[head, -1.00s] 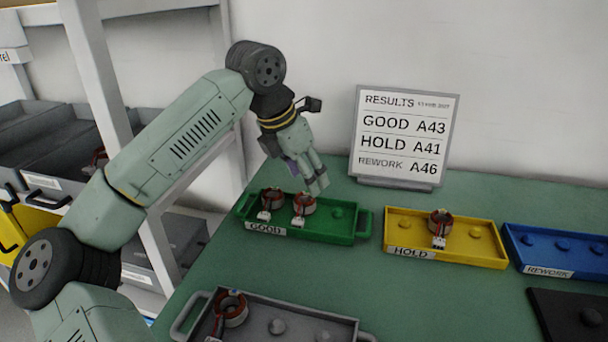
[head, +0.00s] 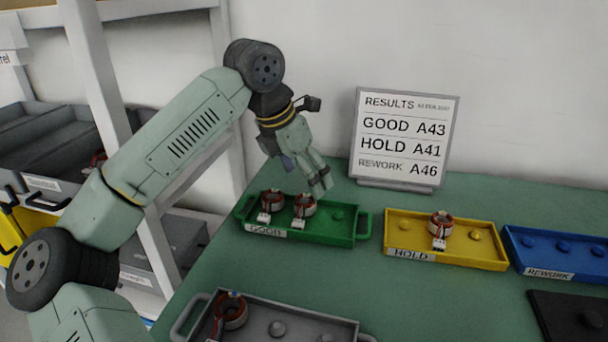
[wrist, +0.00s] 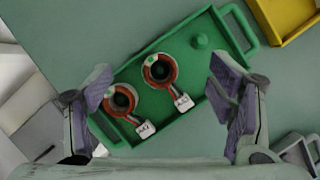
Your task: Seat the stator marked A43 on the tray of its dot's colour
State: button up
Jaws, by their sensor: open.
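My gripper (head: 321,184) is open and empty above the green tray (head: 335,236) labelled GOOD. In the wrist view its spread fingers (wrist: 160,72) stand either side of two copper-ringed stators on that tray. The left stator (head: 271,200) and the right stator (head: 305,205) sit side by side, and the tray's right peg (head: 338,213) is bare. In the wrist view the left stator (wrist: 107,106) and right stator (wrist: 147,76) each show a green dot and a white tag; the tag marks are too small to read surely.
A results board (head: 404,136) reads GOOD A43, HOLD A41, REWORK A46. The yellow HOLD tray (head: 470,257) holds one stator (head: 441,224). The blue REWORK tray (head: 590,272) shows bare pegs. A grey tray (head: 300,318) in front holds one stator (head: 231,310).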

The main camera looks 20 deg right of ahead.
jog(key=v, duration=1.1)
jog(key=shift+r, duration=0.2)
